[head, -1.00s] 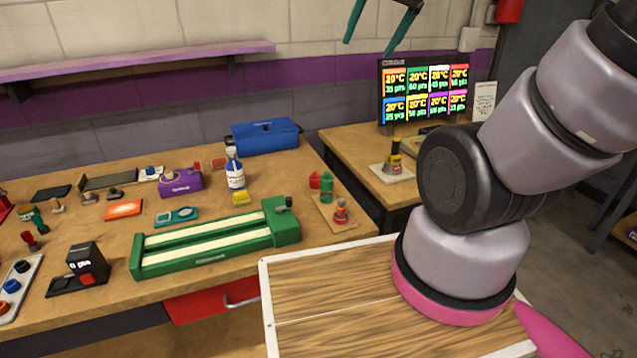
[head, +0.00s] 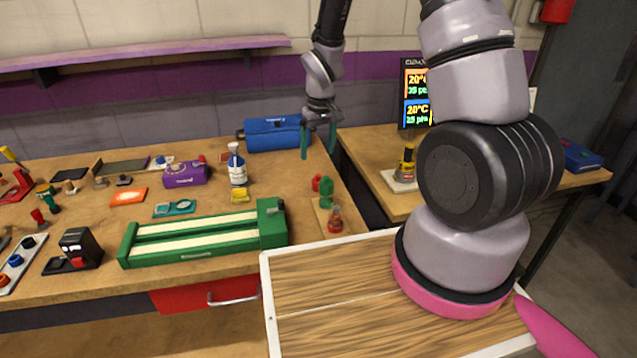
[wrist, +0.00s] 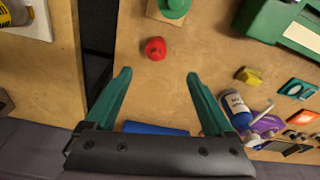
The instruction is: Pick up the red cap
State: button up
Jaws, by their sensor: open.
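The red cap (head: 316,183) stands on the workbench near its right edge, just beside a green piece (head: 327,192). It also shows in the wrist view (wrist: 155,49), upper middle, ahead of my fingertips and apart from them. My gripper (head: 318,154) is open and empty, above the far right part of the bench behind the cap. In the wrist view my gripper (wrist: 158,77) has its two teal fingers spread wide, with bare bench between the tips.
A green slot track (head: 200,236) lies left of the cap. A blue toolbox (head: 272,134) stands near the gripper at the back. A white and blue bottle (head: 237,170) and yellow block (head: 240,195) are farther left. A gap separates the right table (head: 375,150).

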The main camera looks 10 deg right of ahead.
aim_at(319, 175)
jog(key=f, duration=0.5)
jog(key=shift+w+f, duration=0.3)
jog(key=f, duration=0.5)
jog(key=shift+w+d, duration=0.3)
jog(key=shift+w, duration=0.1)
grip_shut()
